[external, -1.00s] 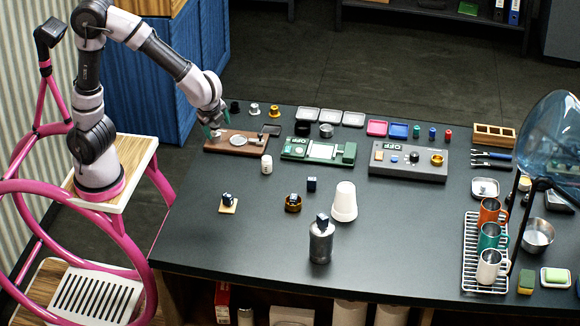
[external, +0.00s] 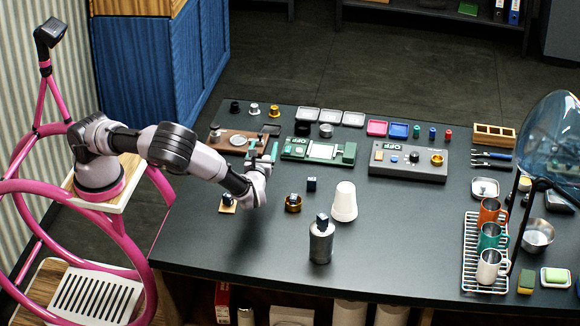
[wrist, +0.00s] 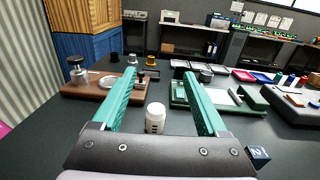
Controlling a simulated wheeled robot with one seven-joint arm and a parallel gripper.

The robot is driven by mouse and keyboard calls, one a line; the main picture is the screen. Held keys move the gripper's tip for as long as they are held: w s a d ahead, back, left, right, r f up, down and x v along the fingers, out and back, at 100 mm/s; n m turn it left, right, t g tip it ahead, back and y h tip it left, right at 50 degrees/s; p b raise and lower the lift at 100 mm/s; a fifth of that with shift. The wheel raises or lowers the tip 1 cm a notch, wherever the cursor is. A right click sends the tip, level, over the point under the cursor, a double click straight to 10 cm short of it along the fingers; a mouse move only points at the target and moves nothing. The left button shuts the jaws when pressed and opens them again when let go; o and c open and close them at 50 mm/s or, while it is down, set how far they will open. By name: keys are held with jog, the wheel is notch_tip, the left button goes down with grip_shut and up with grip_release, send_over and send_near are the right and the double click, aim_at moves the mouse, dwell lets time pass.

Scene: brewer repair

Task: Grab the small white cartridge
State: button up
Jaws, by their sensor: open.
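The small white cartridge (wrist: 155,118) stands upright on the dark table in the wrist view. It is seen between the two green fingers of my gripper (wrist: 158,78), nearer the palm than the tips. The fingers are apart, and no contact with the cartridge shows. In the external view my gripper (external: 263,150) is low over the table's left part, pointing toward the back row. There the cartridge cannot be told apart from the gripper in front of it.
Beyond the fingers are a brown wooden board (external: 225,142) and a green device (external: 318,150). A small dark cube (external: 311,184), a gold ring piece (external: 293,203), a white cup-like cone (external: 344,202) and a silver bottle (external: 321,242) stand to the right.

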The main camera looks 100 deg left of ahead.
aim_at(268, 157)
jog(key=f, duration=0.8)
jog(key=shift+a, duration=0.2)
jog(key=shift+s+a, duration=0.15)
jog(key=shift+a, duration=3.4)
grip_shut()
